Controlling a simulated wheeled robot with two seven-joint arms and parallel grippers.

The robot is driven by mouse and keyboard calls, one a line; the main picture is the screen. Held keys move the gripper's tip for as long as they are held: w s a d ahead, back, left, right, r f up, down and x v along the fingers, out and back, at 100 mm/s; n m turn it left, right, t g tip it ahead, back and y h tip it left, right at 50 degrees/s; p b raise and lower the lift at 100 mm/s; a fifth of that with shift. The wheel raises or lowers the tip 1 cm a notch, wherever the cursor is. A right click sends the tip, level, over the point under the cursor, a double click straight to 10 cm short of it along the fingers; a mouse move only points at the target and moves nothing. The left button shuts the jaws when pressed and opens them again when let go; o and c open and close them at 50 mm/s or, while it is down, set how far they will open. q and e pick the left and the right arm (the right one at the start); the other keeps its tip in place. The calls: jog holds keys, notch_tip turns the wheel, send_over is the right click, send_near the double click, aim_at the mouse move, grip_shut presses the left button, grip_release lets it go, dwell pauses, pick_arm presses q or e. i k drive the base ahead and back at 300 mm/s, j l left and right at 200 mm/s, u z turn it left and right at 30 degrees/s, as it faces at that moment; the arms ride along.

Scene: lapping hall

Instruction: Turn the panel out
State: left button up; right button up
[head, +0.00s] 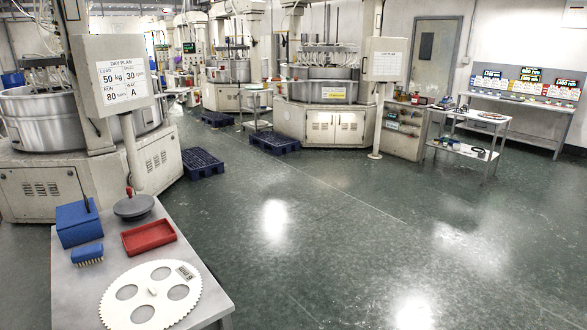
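A grey panel box (106,88) on a post stands at the left machine, with a white "DAY PLAN" sheet on its face reading 50 kg, 30, 80 and A. I cannot tell which one the task means. Neither of my grippers shows in the head view.
A near table (215,304) at lower left holds a blue box (77,223), a brush, a red tray (148,237), a grey round part and a white toothed disc (150,296). Blue pallets (200,163) lie by the machines. The floor at centre and right is clear.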

aim_at(113, 72)
jog(key=i+l+z, duration=0.35)
jog(key=i, duration=0.25)
jog(key=i+z, duration=0.35)
jog(key=i, duration=0.25)
jog(key=i+j+z, duration=0.15)
jog(key=i+z, duration=0.2)
jog(key=i, duration=0.25)
jog(key=i+j+u, duration=0.2)
jog(key=i+u, duration=0.25)
jog(key=i, duration=0.2)
jog(key=i+u, duration=0.45)
jog(key=i, duration=0.2)
jog(key=i+l+u, duration=0.25)
jog(key=i+u, duration=0.2)
jog(key=i, duration=0.2)
jog(key=i+u, duration=0.15)
jog(key=i, duration=0.8)
jog(key=i+l+u, duration=0.2)
jog(key=i, duration=0.75)
jog(key=i+u, duration=0.4)
jog(key=i+l+u, duration=0.25)
jog(key=i+u, duration=0.2)
jog(key=i+l+u, duration=0.65)
jog(key=u, duration=0.15)
jog(key=i+l+u, duration=0.2)
jog(key=l, duration=0.2)
jog(key=i+l+u, duration=0.2)
jog(key=l, duration=0.15)
jog(key=l+u, duration=0.2)
jog(key=l, duration=0.2)
